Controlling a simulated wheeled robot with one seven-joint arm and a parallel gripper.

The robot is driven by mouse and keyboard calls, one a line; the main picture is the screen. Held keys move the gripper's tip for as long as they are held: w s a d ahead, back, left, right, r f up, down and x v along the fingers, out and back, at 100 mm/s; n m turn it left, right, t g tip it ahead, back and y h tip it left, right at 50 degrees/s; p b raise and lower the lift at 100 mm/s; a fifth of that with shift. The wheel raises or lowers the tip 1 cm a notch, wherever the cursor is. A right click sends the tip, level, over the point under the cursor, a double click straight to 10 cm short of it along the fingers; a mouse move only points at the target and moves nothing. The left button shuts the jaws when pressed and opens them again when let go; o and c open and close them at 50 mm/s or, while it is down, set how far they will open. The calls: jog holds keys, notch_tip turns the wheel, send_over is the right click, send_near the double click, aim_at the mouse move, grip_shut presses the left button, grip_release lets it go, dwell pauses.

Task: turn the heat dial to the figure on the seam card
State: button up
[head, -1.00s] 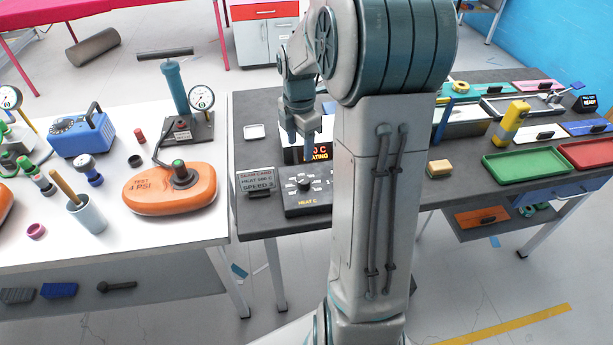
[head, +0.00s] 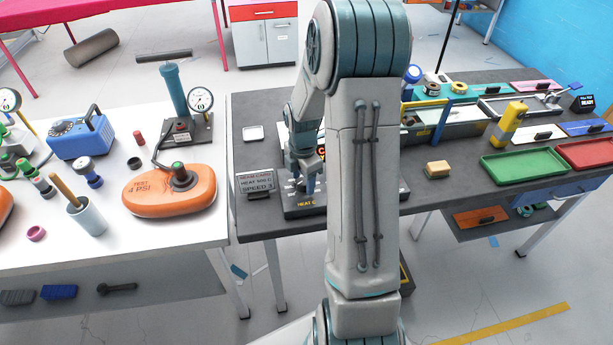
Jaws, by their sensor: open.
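The seam card (head: 257,184) stands on the dark bench to the left of the heat control box (head: 300,211). Its small print gives a heat figure that looks like 500 C or similar, and a speed line reading 3. The box has a "HEAT C" label on its front edge. My gripper (head: 308,188) is open and points down over the box, at the heat dial. The fingers hide the dial, so I cannot tell whether they touch it or where it points. The box's display is mostly hidden behind my arm.
A white table (head: 140,235) on the left holds an orange test cushion (head: 172,190), a pump (head: 175,95) and a blue case (head: 82,136). A yellow sponge (head: 437,169) and a green tray (head: 524,165) lie right of my arm. A small white dish (head: 253,133) sits behind the card.

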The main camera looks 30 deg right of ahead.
jog(key=c, duration=1)
jog(key=shift+d, duration=0.45)
jog(key=shift+a, duration=0.25)
jog(key=shift+a+f+m, duration=0.1)
jog(key=shift+m, duration=0.3)
jog(key=m+b, duration=0.1)
jog(key=m, duration=0.1)
jog(key=m+b, duration=0.1)
jog(key=m, duration=0.2)
jog(key=shift+s+a+f+m, duration=0.1)
jog(key=shift+a+m, duration=0.1)
jog(key=shift+m, duration=0.1)
jog(key=m+b, duration=0.1)
jog(key=m, duration=0.3)
jog(key=shift+m+b, duration=0.3)
jog(key=m+b, duration=0.1)
jog(key=m, duration=0.8)
jog(key=shift+b, duration=0.4)
jog(key=m, duration=0.3)
jog(key=shift+m, duration=0.3)
jog(key=m, duration=0.5)
jog(key=shift+d+m+p, duration=0.15)
jog(key=shift+m+p, duration=0.35)
jog(key=shift+m, duration=1.1)
jog(key=shift+d, duration=0.1)
